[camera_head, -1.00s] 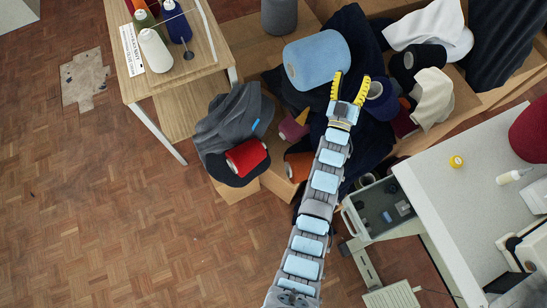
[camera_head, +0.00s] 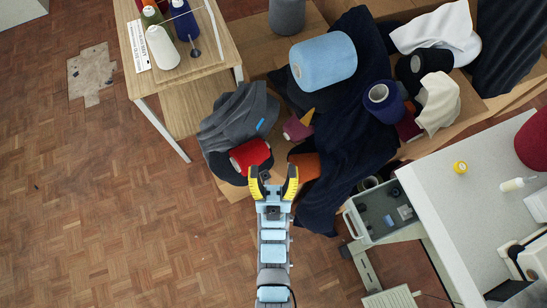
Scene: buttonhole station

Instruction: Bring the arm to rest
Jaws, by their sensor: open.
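My gripper (camera_head: 273,183) is in the lower middle of the head view. Its two yellow-edged fingers are spread apart and nothing is between them. My arm reaches up to it from the bottom edge, nearly straight in the picture. Just beyond the fingertips, up and to the left, is a red yarn cone (camera_head: 250,156) on grey cloth. An orange-brown cone (camera_head: 305,166) shows just right of the right finger. I cannot tell whether the gripper touches either one.
A pile of dark cloth (camera_head: 340,150) with a light blue cone (camera_head: 323,60) fills the boxes at the top. A wooden table (camera_head: 205,75) with cones stands upper left. A white table (camera_head: 470,200) and an open drawer (camera_head: 382,215) are at right.

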